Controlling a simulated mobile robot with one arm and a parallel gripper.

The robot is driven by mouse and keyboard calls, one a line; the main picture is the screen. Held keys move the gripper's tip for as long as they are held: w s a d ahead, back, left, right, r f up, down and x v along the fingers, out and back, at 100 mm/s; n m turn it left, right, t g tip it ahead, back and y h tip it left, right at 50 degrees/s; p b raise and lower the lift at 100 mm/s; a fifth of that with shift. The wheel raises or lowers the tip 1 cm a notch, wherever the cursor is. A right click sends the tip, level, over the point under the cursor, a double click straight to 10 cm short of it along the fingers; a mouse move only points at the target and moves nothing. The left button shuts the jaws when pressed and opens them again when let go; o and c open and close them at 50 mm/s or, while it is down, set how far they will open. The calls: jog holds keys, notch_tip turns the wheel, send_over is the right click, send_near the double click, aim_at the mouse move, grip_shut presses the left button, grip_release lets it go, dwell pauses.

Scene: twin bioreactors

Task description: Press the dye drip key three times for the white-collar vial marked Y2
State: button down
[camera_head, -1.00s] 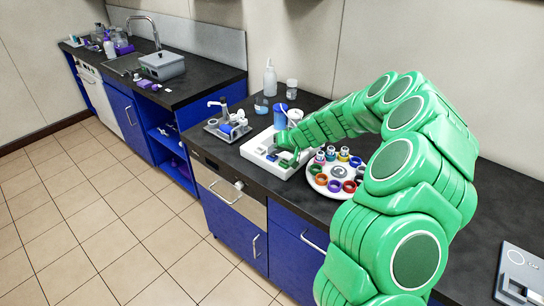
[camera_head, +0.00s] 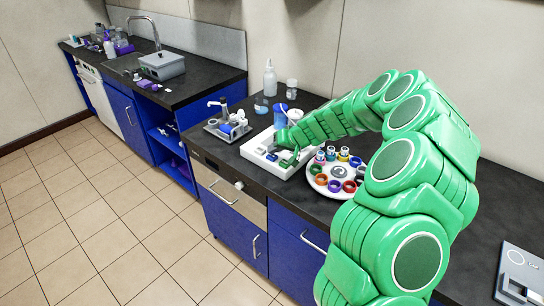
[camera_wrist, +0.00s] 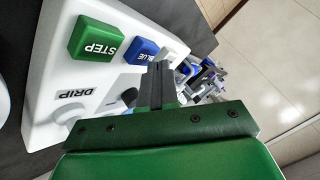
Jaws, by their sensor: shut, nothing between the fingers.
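The white dye station (camera_head: 258,152) stands on the dark counter, with my gripper over its right side. In the wrist view its white panel (camera_wrist: 45,60) carries a green STEP key (camera_wrist: 97,43), a blue BLUE key (camera_wrist: 142,50) and a DRIP label (camera_wrist: 75,93). My gripper (camera_wrist: 163,82) is shut and empty, its fingers over the panel beside the BLUE key. A grey round part (camera_wrist: 130,97) shows partly behind the fingers; contact cannot be told. The white carousel (camera_head: 313,183) holds several vials and coloured rings; the Y2 mark is not readable.
A blue cup (camera_head: 280,117) stands behind the station. A white bottle (camera_head: 269,78) and a clear jar (camera_head: 291,89) stand near the wall. A small dispenser stand (camera_head: 228,125) is to the left. My arm blocks the counter right of the carousel.

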aim_at(274, 156)
jog(key=shift+r, duration=0.35)
jog(key=shift+r, duration=0.15)
jog(key=shift+r, duration=2.35)
